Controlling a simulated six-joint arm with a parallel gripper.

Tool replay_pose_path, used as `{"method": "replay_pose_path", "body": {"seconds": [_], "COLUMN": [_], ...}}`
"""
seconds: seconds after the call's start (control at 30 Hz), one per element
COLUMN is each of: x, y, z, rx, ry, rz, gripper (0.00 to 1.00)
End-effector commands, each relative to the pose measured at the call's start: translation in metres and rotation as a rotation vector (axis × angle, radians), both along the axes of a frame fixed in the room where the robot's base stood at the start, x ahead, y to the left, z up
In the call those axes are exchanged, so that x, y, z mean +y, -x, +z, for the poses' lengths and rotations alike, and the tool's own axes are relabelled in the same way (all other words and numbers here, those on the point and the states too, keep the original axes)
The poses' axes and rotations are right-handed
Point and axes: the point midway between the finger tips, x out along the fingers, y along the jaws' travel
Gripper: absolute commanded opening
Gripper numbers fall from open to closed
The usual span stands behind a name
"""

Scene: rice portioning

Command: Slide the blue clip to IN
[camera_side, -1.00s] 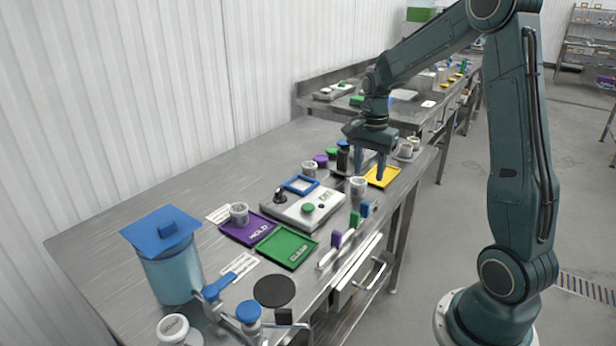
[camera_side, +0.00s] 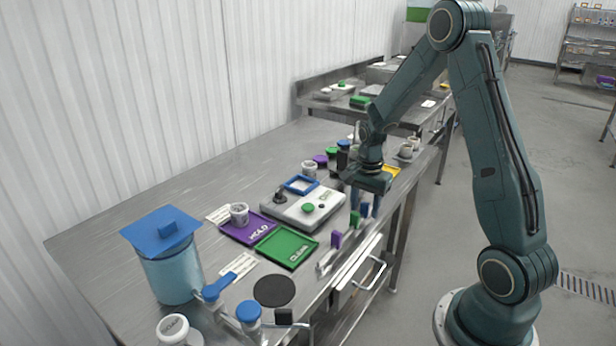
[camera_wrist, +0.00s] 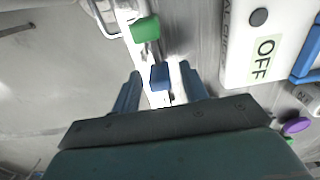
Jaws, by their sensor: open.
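The blue clip (camera_side: 365,209) sits at the far end of the pale rail (camera_side: 326,262) along the table's front edge. The green clip (camera_side: 355,219) and the purple clip (camera_side: 336,239) are nearer the camera on the same rail. My gripper (camera_side: 366,203) is open and points down over the blue clip. In the wrist view the blue clip (camera_wrist: 160,77) lies between the two spread fingers (camera_wrist: 160,84), with a gap on each side. The green clip (camera_wrist: 146,29) is just beyond it. I cannot see an IN mark.
A white scale (camera_side: 304,212) with an OFF label (camera_wrist: 265,58) stands beside the rail. The purple tray (camera_side: 235,232) and green tray (camera_side: 285,248) lie further along. A drawer handle (camera_side: 374,275) juts out below the table's front edge.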

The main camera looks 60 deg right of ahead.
Motion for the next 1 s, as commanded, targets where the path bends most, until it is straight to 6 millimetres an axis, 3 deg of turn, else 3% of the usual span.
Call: {"method": "replay_pose_path", "body": {"seconds": [0.23,0.4,0.47,0.67,1.0], "x": [0.0,0.0,0.0,-0.002,-0.039], "y": [0.0,0.0,0.0,0.0,0.0], "z": [0.0,0.0,0.0,0.0,0.0], "rx": [0.0,0.0,0.0,0.0,-0.001], "ry": [0.0,0.0,0.0,0.0,0.0], "rz": [0.0,0.0,0.0,-0.001,-0.003], "gripper": [0.42,0.08,0.0,0.0,0.0]}}
